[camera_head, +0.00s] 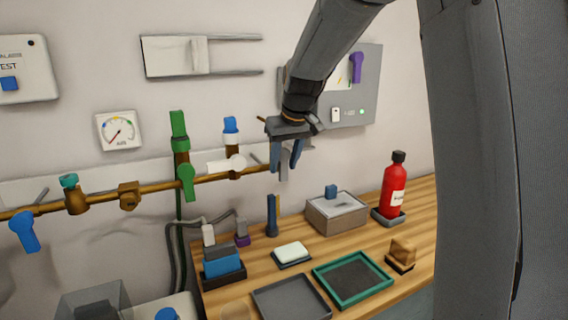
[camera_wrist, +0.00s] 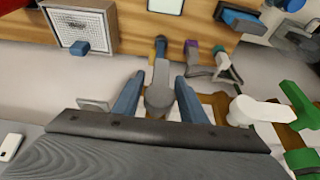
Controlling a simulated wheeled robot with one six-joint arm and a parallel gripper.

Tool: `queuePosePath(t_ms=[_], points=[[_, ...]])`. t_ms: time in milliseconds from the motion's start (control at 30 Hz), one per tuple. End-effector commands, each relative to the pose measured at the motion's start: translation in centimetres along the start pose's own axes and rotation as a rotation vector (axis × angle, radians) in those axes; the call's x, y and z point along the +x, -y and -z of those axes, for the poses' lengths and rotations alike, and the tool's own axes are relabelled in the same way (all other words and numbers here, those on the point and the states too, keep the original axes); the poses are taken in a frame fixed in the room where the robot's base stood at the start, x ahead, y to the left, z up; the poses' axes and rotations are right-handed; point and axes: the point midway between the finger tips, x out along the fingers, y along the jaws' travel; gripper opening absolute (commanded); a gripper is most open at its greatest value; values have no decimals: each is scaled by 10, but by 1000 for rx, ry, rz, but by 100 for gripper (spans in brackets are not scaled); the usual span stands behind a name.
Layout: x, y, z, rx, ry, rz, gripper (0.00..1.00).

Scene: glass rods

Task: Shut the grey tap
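The grey tap (camera_wrist: 160,90) is on the brown pipe along the wall. In the wrist view its grey lever lies between my two blue fingers and points towards the worktop. In the head view the grey tap (camera_head: 284,172) shows only in part, its lever hanging down behind and between the fingers. My gripper (camera_head: 287,166) is at the right end of the pipe. It also shows in the wrist view (camera_wrist: 161,77), with its fingers apart on either side of the lever and small gaps visible. The valve body is partly hidden by my gripper.
A white tap (camera_head: 218,167) and a green tap (camera_head: 187,180) sit left along the pipe. A blue tap (camera_head: 25,232) hangs farther left. Below, the wooden worktop (camera_head: 345,253) carries a dark blue-grey holder (camera_head: 272,216), a grey box (camera_head: 337,214) and a red bottle (camera_head: 395,187).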

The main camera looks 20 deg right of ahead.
Motion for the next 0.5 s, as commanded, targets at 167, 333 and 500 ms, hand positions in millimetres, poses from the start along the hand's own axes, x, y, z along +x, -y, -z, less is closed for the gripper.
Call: queuePosePath(t_ms=[167, 333, 500], points=[[11, 0, 0, 0, 1, 0, 38], [12, 0, 0, 0, 0, 0, 38], [12, 0, 0, 0, 0, 0, 25]])
